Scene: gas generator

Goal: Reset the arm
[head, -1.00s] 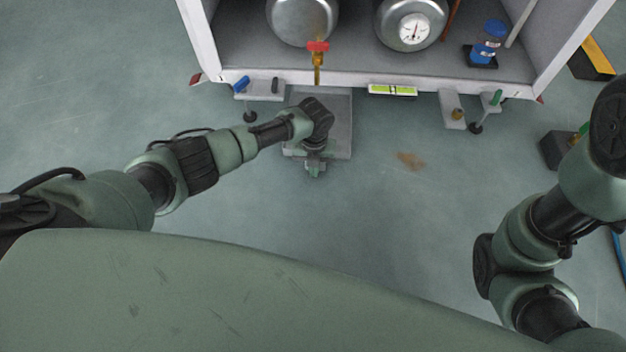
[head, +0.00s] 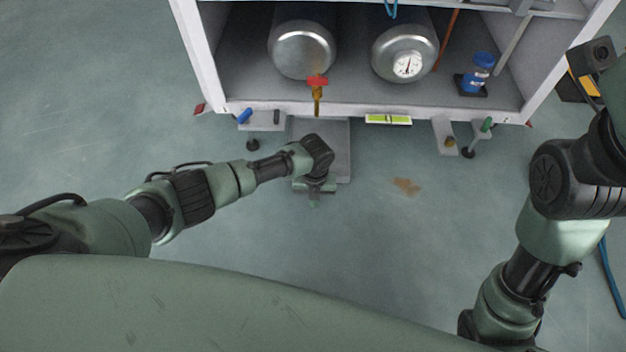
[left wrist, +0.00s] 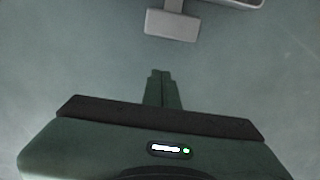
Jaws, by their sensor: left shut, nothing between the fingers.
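My left arm (head: 205,192) reaches in from the left in the head view. Its gripper (head: 314,202) points down in front of the cabinet, over the near edge of a grey plate. In the left wrist view the left gripper's fingers (left wrist: 161,74) are together with nothing between them. My right arm (head: 560,215) is bent at the right side of the head view. Its gripper cannot be made out there.
An open white cabinet (head: 365,112) holds two metal tanks (head: 303,50) (head: 402,52), one with a gauge, and a blue bottle (head: 481,70). A red-handled valve (head: 317,82) sticks out at its front. A grey plate (head: 338,140) juts out below. The floor in front is clear except for a brown stain (head: 406,187).

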